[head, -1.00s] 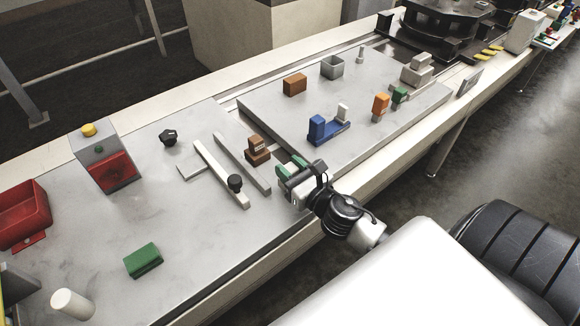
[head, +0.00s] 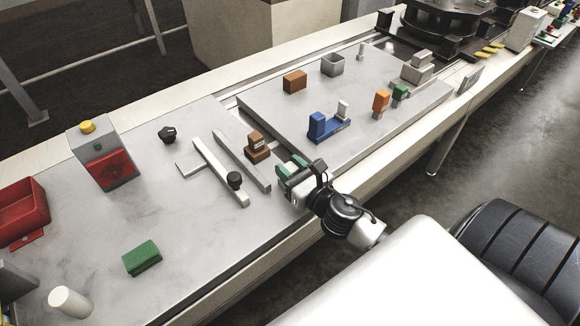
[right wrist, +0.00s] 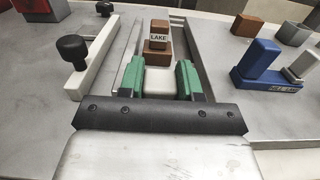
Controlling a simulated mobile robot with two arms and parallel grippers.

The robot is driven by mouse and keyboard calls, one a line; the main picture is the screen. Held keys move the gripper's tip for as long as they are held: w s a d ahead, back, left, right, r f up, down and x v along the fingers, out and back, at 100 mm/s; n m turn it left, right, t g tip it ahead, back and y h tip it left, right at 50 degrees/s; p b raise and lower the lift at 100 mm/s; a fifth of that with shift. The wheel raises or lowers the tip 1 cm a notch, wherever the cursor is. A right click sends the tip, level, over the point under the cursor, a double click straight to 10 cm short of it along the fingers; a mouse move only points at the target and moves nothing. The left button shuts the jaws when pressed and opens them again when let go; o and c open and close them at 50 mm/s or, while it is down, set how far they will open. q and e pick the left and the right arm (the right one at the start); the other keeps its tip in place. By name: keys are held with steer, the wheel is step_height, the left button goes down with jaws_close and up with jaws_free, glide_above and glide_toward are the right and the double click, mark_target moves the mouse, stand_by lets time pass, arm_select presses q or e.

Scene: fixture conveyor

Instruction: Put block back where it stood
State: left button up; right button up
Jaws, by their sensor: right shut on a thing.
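My right gripper (head: 290,166), with green finger pads, is low over the near edge of the grey worktop in the head view. In the right wrist view the gripper (right wrist: 160,82) is shut on a pale block (right wrist: 160,84) between its pads. The fingers hide most of this block in the head view. Just beyond the fingertips stands a brown stepped piece (head: 257,147) with a label reading "LAKE"; it also shows in the right wrist view (right wrist: 157,46). I cannot tell whether the pale block touches it. My left gripper is not in view.
A pale bar with a black knob (head: 220,172) and a grey rail (head: 242,161) lie left of the gripper. A blue stand (head: 318,126), a brown block (head: 295,82) and a grey open box (head: 332,65) are on the raised plate. A green block (head: 142,258) lies front left.

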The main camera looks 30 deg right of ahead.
steer(key=shift+f, duration=0.2)
steer(key=o, duration=1)
steer(key=shift+o, duration=0.2)
steer(key=shift+s, duration=0.15)
steer(key=s+b, duration=0.3)
steer(key=s, duration=0.7)
steer(key=shift+s+d, duration=0.25)
steer(key=shift+d, duration=0.2)
